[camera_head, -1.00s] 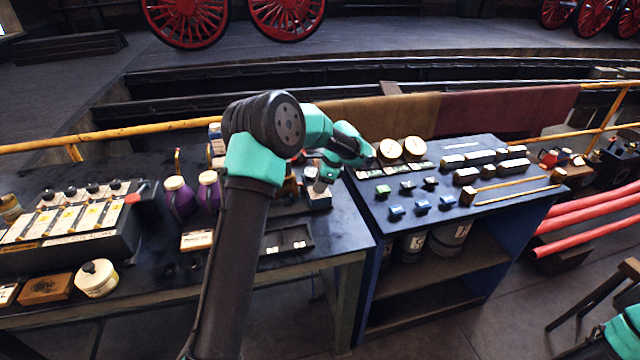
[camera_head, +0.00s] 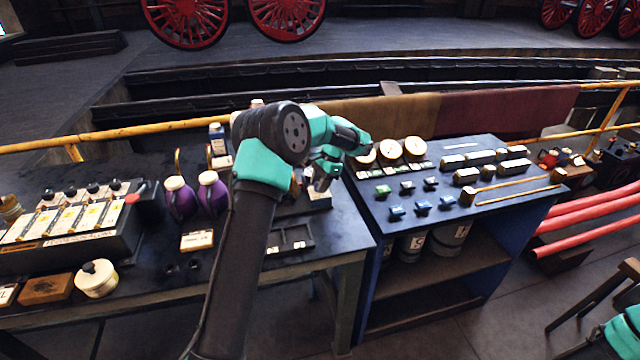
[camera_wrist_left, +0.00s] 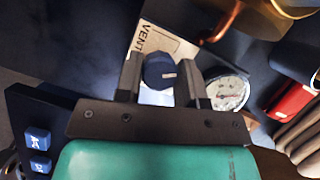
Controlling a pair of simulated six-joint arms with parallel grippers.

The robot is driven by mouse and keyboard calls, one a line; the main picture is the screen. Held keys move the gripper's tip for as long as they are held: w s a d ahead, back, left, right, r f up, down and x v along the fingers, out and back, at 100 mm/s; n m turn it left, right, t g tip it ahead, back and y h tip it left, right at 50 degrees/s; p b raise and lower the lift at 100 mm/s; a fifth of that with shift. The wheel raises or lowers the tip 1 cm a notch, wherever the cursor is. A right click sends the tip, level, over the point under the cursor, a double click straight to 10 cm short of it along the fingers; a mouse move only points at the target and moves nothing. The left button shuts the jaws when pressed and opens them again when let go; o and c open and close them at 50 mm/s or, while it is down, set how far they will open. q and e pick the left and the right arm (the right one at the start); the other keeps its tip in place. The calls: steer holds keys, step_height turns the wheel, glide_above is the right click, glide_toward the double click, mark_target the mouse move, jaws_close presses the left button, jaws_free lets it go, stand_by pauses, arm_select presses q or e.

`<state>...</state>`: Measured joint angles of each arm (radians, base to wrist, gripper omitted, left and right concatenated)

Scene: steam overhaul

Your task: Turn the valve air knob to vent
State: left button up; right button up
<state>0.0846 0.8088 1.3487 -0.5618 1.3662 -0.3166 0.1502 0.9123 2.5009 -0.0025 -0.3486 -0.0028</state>
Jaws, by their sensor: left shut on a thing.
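The dark blue valve air knob (camera_wrist_left: 159,70) shows in the left wrist view between my fingers. It has a short pale mark near its right side. A cream plate (camera_wrist_left: 178,47) behind it reads "VENT". My left gripper (camera_wrist_left: 161,66) is shut on the knob, one finger on each side. In the head view my left gripper (camera_head: 320,184) points down at the small valve stand (camera_head: 318,201) near the bench's right end. There the knob is hidden by the gripper. Only a teal part of my right arm shows at the lower right edge; its gripper is out of view.
A round white gauge (camera_wrist_left: 227,92) and a copper pipe (camera_wrist_left: 222,22) are close beside the fingers. Two purple jugs (camera_head: 212,192) stand left of my arm. A blue console (camera_head: 460,217) with buttons and dials stands at the right. A black tray (camera_head: 290,240) lies in front.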

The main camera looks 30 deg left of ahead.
arm_select(q)
steer(key=n+h, duration=0.1)
steer(key=n, duration=0.2)
steer(key=n+h, duration=0.1)
steer(key=n, duration=0.2)
steer(key=shift+a+g, duration=0.1)
steer(key=shift+g, duration=0.2)
steer(key=o, duration=0.9)
